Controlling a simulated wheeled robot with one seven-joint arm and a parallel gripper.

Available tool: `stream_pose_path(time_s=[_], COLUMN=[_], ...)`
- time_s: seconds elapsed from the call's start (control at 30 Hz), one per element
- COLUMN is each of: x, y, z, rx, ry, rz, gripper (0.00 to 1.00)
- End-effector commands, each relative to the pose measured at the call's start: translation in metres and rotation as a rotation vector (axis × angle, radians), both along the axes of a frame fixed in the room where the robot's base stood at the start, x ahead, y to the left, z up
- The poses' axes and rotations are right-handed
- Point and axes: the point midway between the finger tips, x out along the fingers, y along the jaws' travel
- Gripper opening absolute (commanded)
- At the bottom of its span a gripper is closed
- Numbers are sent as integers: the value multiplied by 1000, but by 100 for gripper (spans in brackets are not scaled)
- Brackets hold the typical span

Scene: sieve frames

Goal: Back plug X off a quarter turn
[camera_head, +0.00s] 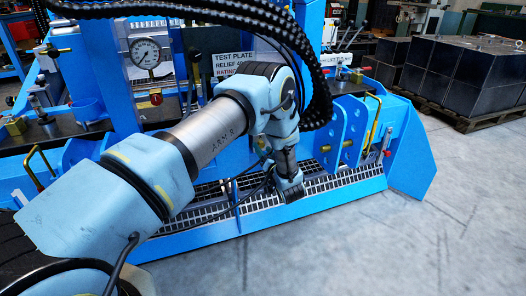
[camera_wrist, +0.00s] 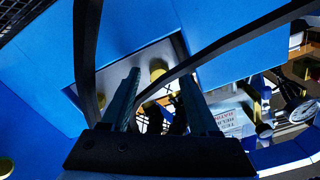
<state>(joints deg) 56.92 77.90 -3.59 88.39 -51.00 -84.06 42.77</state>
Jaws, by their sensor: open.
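In the wrist view a round brass-yellow plug (camera_wrist: 158,69) sits on a grey plate in a blue surround. I cannot tell how far the tips are from the plug. In the head view my gripper (camera_head: 290,188) hangs low in front of the blue machine, above the grated step. The plug cannot be made out there.
Black hoses cross the wrist view near my fingers. The blue machine bears a pressure gauge (camera_head: 146,53), a white test plate sign (camera_head: 233,65) and a yellow handle (camera_head: 374,120). A grated step (camera_head: 335,182) runs along its base. Dark crates (camera_head: 460,75) stand at right; the floor (camera_head: 420,245) is clear.

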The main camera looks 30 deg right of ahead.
Motion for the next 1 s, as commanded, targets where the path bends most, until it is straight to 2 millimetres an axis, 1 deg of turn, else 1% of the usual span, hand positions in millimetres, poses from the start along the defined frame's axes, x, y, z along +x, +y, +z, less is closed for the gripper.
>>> stream_pose_path(time_s=[0.13, 0.37, 0.47, 0.9, 0.93, 1.0], x=[7, 7, 7, 7, 7, 7], y=[-1, -1, -1, -1, -1, -1], z=[0, 0, 0, 0, 0, 0], rx=[1, 1, 1, 1, 1, 1], ry=[0, 0, 0, 0, 0, 0], rz=[0, 0, 0, 0, 0, 0], gripper=[61, 61, 52, 3, 0, 0])
